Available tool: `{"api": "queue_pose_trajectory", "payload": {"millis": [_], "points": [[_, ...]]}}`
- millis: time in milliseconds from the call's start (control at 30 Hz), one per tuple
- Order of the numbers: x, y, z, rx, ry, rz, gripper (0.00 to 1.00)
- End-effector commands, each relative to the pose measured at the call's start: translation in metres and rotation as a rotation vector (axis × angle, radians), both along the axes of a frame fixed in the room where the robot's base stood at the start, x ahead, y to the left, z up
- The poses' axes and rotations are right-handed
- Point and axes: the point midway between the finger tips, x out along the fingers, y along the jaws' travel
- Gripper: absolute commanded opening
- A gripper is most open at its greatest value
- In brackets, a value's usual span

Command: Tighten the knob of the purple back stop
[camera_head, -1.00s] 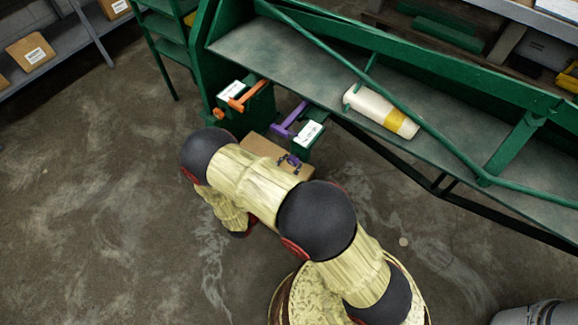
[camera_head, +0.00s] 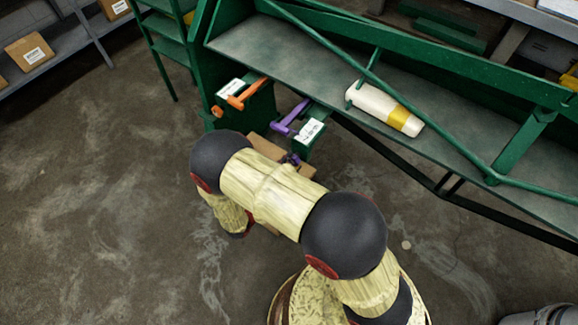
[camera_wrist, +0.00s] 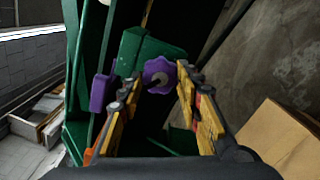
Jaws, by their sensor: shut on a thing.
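The purple back stop (camera_head: 290,118) is a purple bar at the green machine's front edge in the head view, beside a green block with a white label. Its purple lobed knob (camera_wrist: 160,74) sits on a green block in the wrist view; a small part of the knob (camera_head: 291,158) shows in the head view above my arm. My gripper (camera_wrist: 156,84) has its yellow-padded fingers on either side of the knob, closed on it. In the head view my arm hides the gripper.
An orange back stop (camera_head: 247,93) with an orange knob (camera_head: 217,111) is to the left. A white bottle with a yellow band (camera_head: 384,109) lies on the machine's bed. A cardboard box (camera_wrist: 279,140) is at the right of the wrist view. Floor to the left is clear.

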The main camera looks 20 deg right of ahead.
Motion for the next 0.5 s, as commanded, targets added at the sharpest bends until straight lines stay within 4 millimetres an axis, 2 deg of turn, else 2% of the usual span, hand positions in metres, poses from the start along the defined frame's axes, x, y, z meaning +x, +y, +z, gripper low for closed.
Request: {"api": "queue_pose_trajectory", "payload": {"millis": [500], "points": [[-0.0007, -0.0004, -0.003, 0.289, -0.392, -0.001, 0.09]]}}
